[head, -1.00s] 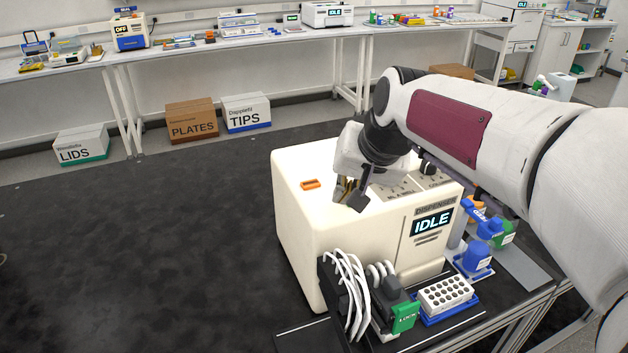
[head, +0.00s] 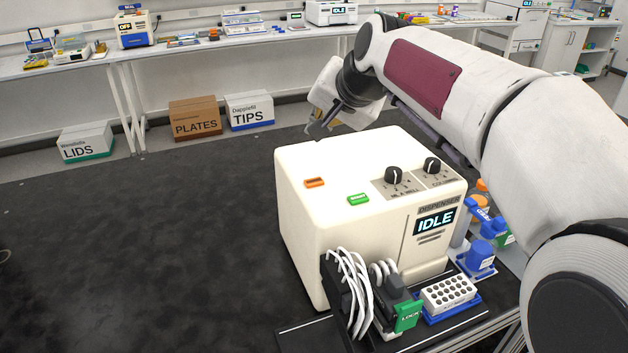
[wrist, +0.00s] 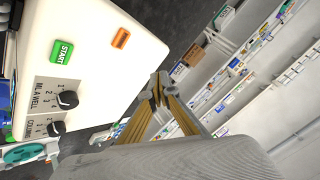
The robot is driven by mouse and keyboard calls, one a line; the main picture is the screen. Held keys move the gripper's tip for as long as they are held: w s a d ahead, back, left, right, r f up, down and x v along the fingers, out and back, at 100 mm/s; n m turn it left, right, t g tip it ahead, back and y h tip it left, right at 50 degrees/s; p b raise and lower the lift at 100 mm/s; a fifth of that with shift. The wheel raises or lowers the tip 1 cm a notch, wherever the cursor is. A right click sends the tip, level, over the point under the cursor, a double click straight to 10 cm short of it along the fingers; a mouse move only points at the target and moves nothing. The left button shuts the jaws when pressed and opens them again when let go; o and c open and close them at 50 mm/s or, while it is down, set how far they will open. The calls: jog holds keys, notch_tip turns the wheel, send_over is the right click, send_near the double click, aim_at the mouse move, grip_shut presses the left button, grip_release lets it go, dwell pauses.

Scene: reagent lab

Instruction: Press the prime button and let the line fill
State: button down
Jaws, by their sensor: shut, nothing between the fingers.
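The white dispenser (head: 310,215) stands on the bench with its screen (head: 435,222) reading IDLE. An orange button (head: 315,183) and a green button (head: 358,199) are on its top. In the wrist view the green button (wrist: 62,53) reads START and the orange button (wrist: 121,38) shows no legible label. My gripper (head: 318,128) is shut and empty, beyond the back edge of the dispenser top and clear of both buttons. In the wrist view its closed fingertips (wrist: 158,90) are beside the dispenser's edge. White tubing (head: 350,280) loops at the dispenser's front left.
Two black knobs (head: 394,175) stand up from the dispenser top. Dark floor (head: 130,240) lies open at left.

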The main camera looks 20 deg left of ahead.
aim_at(316, 183)
jog(key=shift+f, duration=0.2)
jog(key=shift+f, duration=4.2)
jog(key=shift+f, duration=0.85)
jog(key=shift+r, duration=0.85)
jog(key=shift+r, duration=0.1)
jog(key=shift+r, duration=2.35)
jog(key=shift+d+r, duration=0.1)
